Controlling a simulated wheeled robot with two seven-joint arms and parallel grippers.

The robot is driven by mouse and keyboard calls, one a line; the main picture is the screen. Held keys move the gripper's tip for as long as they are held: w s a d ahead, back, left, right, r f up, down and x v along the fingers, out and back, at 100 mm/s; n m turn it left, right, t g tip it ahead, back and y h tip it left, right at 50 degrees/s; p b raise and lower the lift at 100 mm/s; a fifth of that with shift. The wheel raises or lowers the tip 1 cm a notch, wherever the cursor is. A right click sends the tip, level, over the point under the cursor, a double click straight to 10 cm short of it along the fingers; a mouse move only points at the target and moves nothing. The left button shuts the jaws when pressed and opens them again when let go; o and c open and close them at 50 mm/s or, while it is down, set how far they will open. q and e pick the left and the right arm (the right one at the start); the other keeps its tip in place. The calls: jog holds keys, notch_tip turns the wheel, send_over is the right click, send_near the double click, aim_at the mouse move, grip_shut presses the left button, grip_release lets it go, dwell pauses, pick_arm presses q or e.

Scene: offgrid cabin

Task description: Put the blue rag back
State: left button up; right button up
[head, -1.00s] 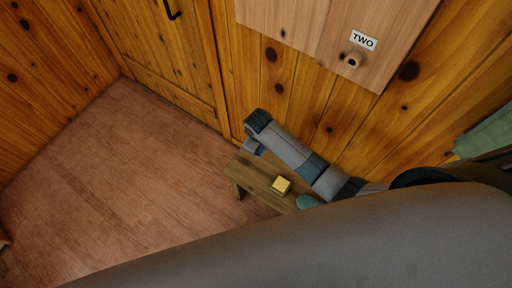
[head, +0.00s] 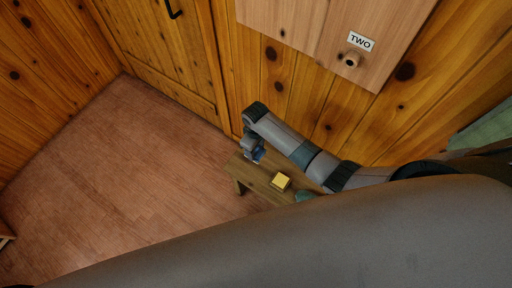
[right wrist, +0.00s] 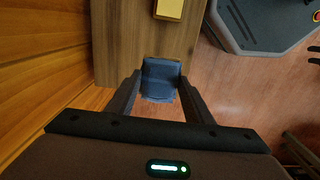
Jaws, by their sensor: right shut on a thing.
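The blue rag (head: 259,156) is small and folded. It is held by my right gripper (head: 254,153) at the far left end of the low wooden bench (head: 240,172). In the right wrist view the rag (right wrist: 160,80) sits between the two fingertips of my right gripper (right wrist: 160,92), which is shut on it. There it overlaps the bench's end edge, with floor below; I cannot tell whether it touches the bench. A wooden peg (head: 351,60) under a "TWO" label is on a pale board on the wall. My left gripper is not in view.
A yellow block (head: 281,181) lies on the bench, and it also shows in the right wrist view (right wrist: 169,8). A teal thing (head: 304,196) beside it is partly hidden by my arm. The plank wall runs close behind the bench.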

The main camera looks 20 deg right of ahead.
jog(key=shift+r, duration=0.2)
jog(key=shift+f+b, duration=3.95)
jog(key=shift+f, duration=2.25)
jog(key=shift+f+b, duration=0.35)
jog(key=shift+f, duration=0.3)
jog(key=shift+f, duration=0.25)
